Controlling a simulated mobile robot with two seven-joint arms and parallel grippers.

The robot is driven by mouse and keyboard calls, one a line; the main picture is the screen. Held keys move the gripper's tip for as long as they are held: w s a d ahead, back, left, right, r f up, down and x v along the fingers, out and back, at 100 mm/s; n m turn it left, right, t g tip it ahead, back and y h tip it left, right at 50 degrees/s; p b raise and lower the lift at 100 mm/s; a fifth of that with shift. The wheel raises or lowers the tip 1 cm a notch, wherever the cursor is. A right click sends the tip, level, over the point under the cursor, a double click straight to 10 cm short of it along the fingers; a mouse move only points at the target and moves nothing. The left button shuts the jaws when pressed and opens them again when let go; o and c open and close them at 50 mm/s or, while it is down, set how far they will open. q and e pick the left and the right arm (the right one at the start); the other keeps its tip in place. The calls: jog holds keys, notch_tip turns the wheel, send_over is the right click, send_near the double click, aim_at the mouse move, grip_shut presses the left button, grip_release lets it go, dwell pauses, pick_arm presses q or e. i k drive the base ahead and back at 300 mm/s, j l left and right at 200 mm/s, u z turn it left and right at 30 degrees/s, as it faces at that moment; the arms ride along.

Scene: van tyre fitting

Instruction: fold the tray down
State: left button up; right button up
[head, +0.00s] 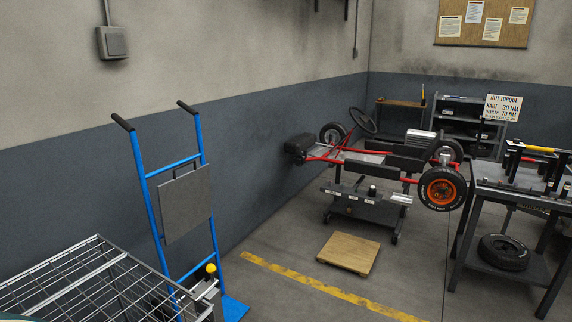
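A blue hand truck (149,195) with black handle grips stands upright by the left wall. A flat grey panel (186,203), which looks like the tray, is upright against the truck's frame, at about mid height. A small bracket shows at its top edge. The truck's blue foot plate (235,309) lies on the floor. Neither of my grippers is in view.
A wire cage (75,263) stands in front of the truck at lower left, with a yellow knob (211,268) beside it. A kart on a lift, a wooden board (348,252) and a workbench (512,182) are to the right.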

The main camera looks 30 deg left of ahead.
aim_at(185, 201)
jog(key=i+u, duration=0.2)
jog(key=i, duration=0.6)
jog(key=i+l+u, duration=0.15)
jog(key=i, duration=0.65)
jog(key=l, duration=0.1)
